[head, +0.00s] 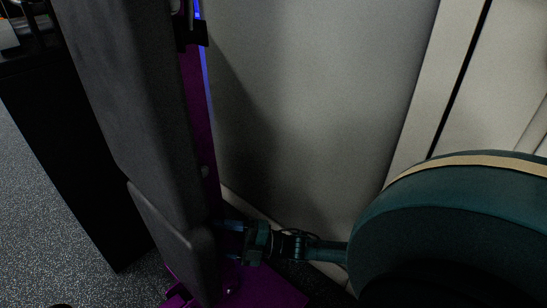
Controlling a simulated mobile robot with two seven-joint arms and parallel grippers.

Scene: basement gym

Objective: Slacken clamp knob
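A tall bench with dark grey pads (150,110) and a purple frame (196,110) stands upright at the left of the head view. My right gripper (229,241) reaches in from the right, low down, beside the frame and the lower pad's edge. Its two fingers look spread apart and point left. The space between them is dark, and I see nothing gripped. I cannot make out a clear clamp knob; it may be hidden by the pad or the gripper. My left gripper is out of view.
A pale wall (310,90) stands close behind the bench and my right arm. A black cabinet-like unit (70,150) is at the left. Speckled grey floor (40,230) is open at the lower left. Purple base parts (265,290) lie below the gripper.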

